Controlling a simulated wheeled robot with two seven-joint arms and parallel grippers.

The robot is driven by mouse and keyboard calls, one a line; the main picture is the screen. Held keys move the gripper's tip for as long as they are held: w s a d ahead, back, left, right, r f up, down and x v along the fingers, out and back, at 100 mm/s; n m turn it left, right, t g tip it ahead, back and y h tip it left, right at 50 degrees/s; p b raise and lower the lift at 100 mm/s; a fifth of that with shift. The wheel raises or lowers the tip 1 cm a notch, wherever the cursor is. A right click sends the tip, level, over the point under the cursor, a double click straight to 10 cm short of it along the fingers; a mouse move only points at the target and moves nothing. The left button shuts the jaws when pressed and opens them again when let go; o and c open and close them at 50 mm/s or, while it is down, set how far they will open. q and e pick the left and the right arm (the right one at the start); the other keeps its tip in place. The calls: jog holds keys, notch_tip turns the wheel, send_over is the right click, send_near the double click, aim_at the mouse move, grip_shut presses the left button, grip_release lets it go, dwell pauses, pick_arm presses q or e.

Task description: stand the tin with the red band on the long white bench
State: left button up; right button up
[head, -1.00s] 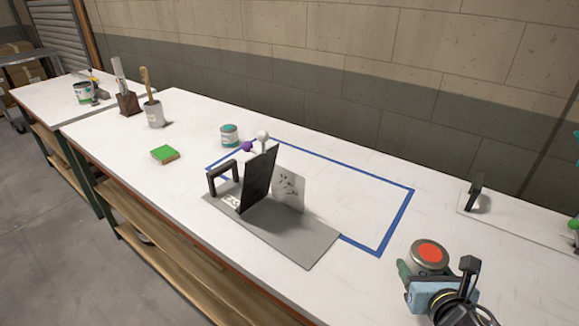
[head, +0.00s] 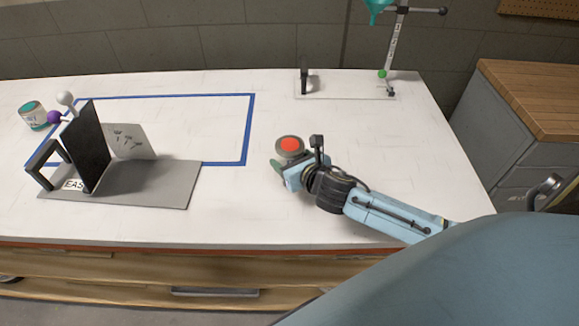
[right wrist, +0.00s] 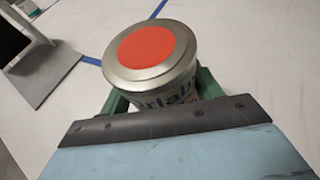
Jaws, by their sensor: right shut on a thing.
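A metal tin with a round red patch on its lid (head: 289,146) is in my right gripper (head: 285,165), over the long white bench (head: 330,215) just right of the blue tape outline. In the right wrist view the tin (right wrist: 150,55) stands roughly upright between green fingers (right wrist: 208,84), which are shut on its sides. Its label shows blue lettering; most of its side is hidden, so I cannot make out a full band. I cannot tell whether its base touches the bench. My left gripper is out of view.
A grey plate (head: 180,185) with a black upright panel stands left. A stand with a teal funnel (head: 379,8) is at the back right. The taped area (head: 205,125) and front right of the bench are mostly clear.

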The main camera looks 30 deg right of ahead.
jog(key=shift+f+b, duration=0.3)
jog(key=shift+f, duration=1)
jog(key=shift+f, duration=0.15)
jog(key=o, duration=1.1)
jog(key=shift+s+r, duration=0.2)
jog(key=p+v, duration=0.1)
jog(key=v, duration=1)
jog(key=shift+s+r, duration=0.2)
jog(key=shift+s, duration=0.1)
